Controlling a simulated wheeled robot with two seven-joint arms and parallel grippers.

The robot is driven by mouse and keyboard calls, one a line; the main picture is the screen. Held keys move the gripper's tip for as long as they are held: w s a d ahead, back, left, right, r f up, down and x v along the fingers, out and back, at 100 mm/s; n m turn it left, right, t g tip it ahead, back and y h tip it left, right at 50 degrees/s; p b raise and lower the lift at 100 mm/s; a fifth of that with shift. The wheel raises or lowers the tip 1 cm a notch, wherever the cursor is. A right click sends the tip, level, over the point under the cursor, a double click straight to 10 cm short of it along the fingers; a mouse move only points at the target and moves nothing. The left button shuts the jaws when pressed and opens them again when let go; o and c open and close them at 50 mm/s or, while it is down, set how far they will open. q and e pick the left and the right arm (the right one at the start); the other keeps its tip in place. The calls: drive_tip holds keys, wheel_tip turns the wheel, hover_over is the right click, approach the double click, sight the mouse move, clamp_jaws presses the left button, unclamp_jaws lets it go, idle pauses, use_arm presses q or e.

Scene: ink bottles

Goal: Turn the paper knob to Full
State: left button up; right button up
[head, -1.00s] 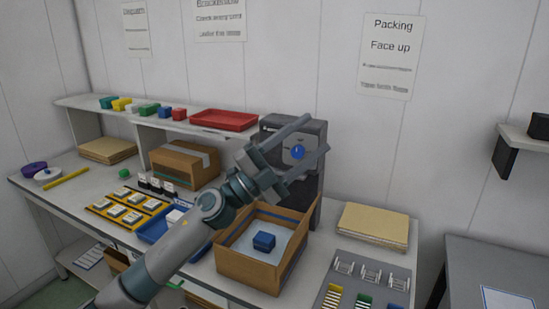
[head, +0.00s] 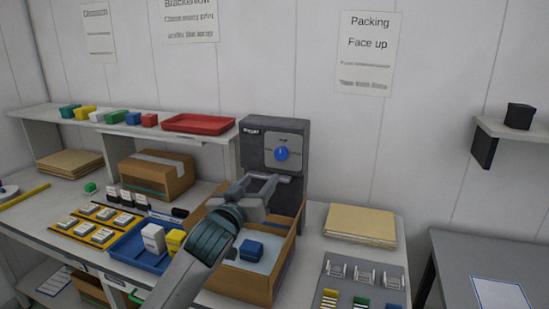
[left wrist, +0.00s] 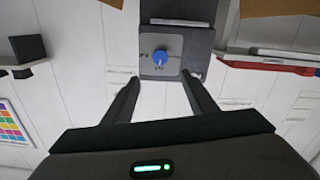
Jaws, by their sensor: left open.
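The paper knob (head: 281,154) is a round blue dial on the grey front panel of a dark dispenser (head: 253,159) at the back of the bench. It also shows in the left wrist view (left wrist: 160,58), between and beyond my fingers, with a pale pointer mark and small labels around it too blurred to read. My left gripper (head: 271,178) is open and empty, in front of the dispenser and below the knob in the head view, apart from the knob. The left wrist view shows the two spread fingers (left wrist: 160,88). My right gripper is not in view.
An open cardboard box (head: 238,281) with a blue item (head: 251,250) inside stands below the left gripper. A blue tray (head: 130,252) with small boxes is to its left. A red tray (head: 198,123) lies on the shelf. Stacked brown sheets (head: 360,224) lie right of the dispenser.

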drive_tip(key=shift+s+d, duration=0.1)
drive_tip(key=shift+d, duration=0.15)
use_arm(q)
drive_tip(key=shift+w, duration=0.1)
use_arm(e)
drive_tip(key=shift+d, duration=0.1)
use_arm(q)
drive_tip(key=p, duration=0.4)
approach(280, 155)
drive_tip(key=x, duration=0.7)
drive_tip(key=shift+r, duration=0.15)
drive_tip(key=shift+p+x, duration=0.4)
drive_tip(key=shift+x, duration=0.55)
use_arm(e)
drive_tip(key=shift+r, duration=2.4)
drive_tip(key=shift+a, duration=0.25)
use_arm(q)
drive_tip(key=c, duration=1.1)
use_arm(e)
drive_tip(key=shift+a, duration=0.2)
